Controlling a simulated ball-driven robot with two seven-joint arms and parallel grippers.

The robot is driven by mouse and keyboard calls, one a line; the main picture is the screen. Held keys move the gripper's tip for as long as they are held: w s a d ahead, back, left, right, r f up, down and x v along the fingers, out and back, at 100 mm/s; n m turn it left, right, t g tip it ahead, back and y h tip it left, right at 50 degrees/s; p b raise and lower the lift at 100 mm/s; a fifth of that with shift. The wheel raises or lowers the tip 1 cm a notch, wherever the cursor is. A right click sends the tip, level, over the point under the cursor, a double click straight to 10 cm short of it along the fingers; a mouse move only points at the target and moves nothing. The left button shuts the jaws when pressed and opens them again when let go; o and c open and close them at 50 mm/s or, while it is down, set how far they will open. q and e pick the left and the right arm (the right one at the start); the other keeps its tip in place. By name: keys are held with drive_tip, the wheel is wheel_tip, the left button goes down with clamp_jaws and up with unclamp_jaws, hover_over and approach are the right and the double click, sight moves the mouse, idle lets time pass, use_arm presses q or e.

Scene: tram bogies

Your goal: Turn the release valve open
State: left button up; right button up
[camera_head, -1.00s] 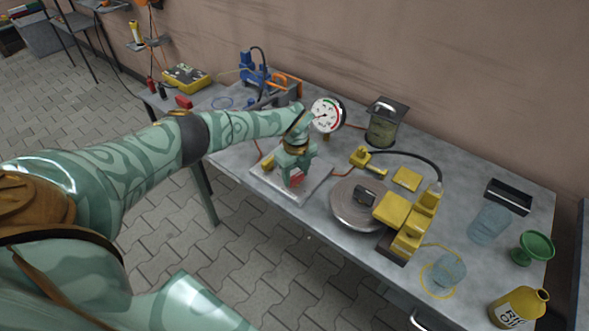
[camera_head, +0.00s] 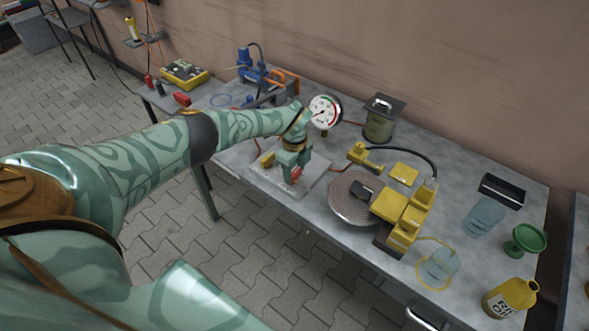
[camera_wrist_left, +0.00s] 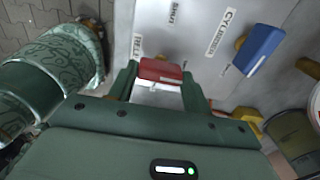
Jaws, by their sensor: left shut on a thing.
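The release valve's red handle (camera_wrist_left: 161,71) sits between the two fingers of my left gripper (camera_wrist_left: 162,88) in the left wrist view, beside a partly hidden label. The gripper is shut on it. In the head view my left gripper (camera_head: 292,170) points down over a light grey valve plate (camera_head: 262,178) on the bench, and a bit of the red handle (camera_head: 296,174) shows at its fingertips. A blue handle (camera_wrist_left: 259,50) on the same plate stands to the right in the wrist view, apart from the gripper. My right gripper is not in view.
A round gauge (camera_head: 324,112) stands just behind my left wrist. To the right are a round metal disc (camera_head: 345,207), a yellow pump (camera_head: 402,214) and a grey-green canister (camera_head: 381,121). A yellow bottle (camera_head: 510,298) is at the near right. The wall closes off the back.

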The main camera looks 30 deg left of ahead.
sight(295, 172)
use_arm(q)
drive_tip(key=o, duration=1)
drive_tip(key=shift+r, duration=0.1)
wheel_tip(295, 172, up, 16)
drive_tip(key=p, duration=0.5)
drive_tip(key=shift+r, duration=0.1)
